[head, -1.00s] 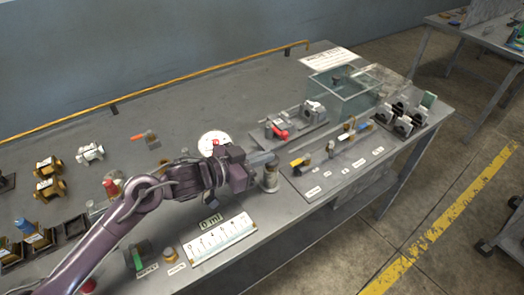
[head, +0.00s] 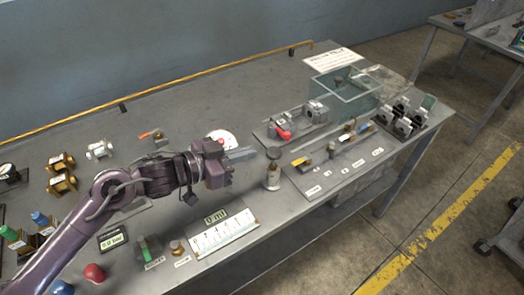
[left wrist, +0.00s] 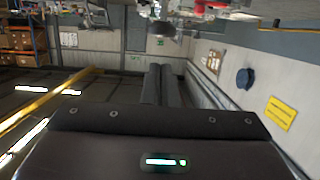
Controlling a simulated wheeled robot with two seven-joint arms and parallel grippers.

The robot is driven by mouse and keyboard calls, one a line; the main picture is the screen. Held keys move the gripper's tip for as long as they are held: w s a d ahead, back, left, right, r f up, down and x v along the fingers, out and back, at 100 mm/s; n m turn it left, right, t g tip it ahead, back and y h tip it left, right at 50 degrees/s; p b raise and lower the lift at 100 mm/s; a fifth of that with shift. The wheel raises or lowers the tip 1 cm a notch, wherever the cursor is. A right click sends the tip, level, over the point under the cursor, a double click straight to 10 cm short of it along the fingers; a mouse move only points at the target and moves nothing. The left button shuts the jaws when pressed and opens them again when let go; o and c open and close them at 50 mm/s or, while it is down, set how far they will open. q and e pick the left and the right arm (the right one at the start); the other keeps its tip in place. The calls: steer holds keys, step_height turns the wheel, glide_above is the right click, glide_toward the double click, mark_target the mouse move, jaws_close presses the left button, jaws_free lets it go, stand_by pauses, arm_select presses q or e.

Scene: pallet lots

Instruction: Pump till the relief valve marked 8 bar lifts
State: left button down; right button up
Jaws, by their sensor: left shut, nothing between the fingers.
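My left gripper (head: 248,154) is shut and empty over the bench; its fingers also lie together in the left wrist view (left wrist: 160,68). Just right of its tips stands a small upright cylinder (head: 272,178) with a dark round top, apart from the fingers in the picture. A white round dial with red on it (head: 228,137) is partly hidden behind the gripper. Two brass valve-like blocks (head: 62,161) (head: 62,183) and a silver one (head: 99,149) stand at left. I cannot read an 8 bar mark. My right gripper is not in view.
A glass tank (head: 345,90), a vise-like fixture (head: 315,112) and a labelled tool board (head: 335,168) are at right. The back middle is clear.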

arm_select(q)
steer(key=v, duration=0.4)
steer(key=shift+a, duration=0.1)
stand_by(0.3)
stand_by(1.0)
